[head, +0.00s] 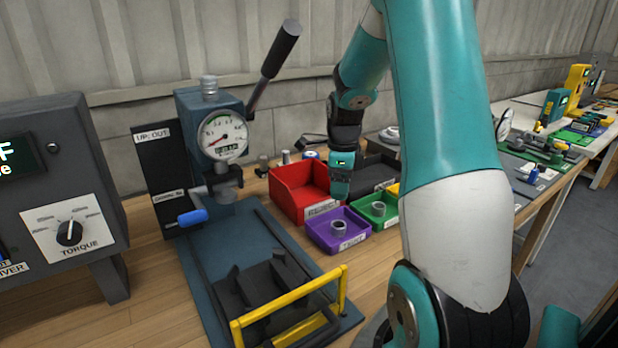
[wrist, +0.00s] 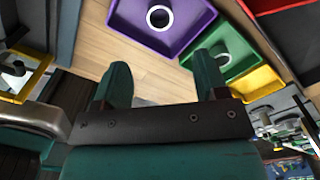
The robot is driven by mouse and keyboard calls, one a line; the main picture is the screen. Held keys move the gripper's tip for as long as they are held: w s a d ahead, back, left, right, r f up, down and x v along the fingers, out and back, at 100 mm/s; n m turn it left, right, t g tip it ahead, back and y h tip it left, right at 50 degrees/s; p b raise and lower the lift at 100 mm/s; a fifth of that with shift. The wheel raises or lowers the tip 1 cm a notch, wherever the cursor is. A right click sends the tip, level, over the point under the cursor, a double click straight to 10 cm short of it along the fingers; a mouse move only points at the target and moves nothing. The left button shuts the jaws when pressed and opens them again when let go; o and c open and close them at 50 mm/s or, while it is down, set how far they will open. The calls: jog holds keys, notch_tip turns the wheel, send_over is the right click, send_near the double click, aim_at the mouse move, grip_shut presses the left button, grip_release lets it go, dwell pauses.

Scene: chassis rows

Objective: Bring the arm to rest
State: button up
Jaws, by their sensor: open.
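My teal arm (head: 445,90) reaches up and over the wooden bench in the head view. Its gripper (head: 340,185) hangs above the bench near the red bin and the purple tray. In the wrist view the two teal fingers of my gripper (wrist: 160,88) stand well apart with bare wood and tray edges behind them. Nothing shows between the fingers.
A red bin (head: 287,190), a purple tray (head: 320,238) and a green tray (head: 373,219) stand close by; both trays hold a grey ring. Left are a press with a gauge (head: 222,136), its yellow guard (head: 290,300) and a torque box (head: 65,190).

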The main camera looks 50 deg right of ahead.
jog(key=s+a+r+n+t, duration=0.1)
jog(key=s+a+n, duration=0.1)
jog(key=a+n, duration=1.15)
jog(key=s+a+r+n+t, duration=0.1)
jog(key=s+a+n+t, duration=0.15)
jog(key=a+n, duration=1.15)
jog(key=s+a+r+n+g+y+p, duration=0.3)
jog(key=s+a+r+n+y+p, duration=0.1)
jog(key=s+a+r+n, duration=0.4)
notch_tip(320, 180, up, 4)
jog(key=shift+s+a+f+n, duration=0.15)
jog(key=shift+s+a+n, duration=0.2)
jog(key=shift+s+a, duration=0.5)
jog(key=shift+w+a, duration=0.2)
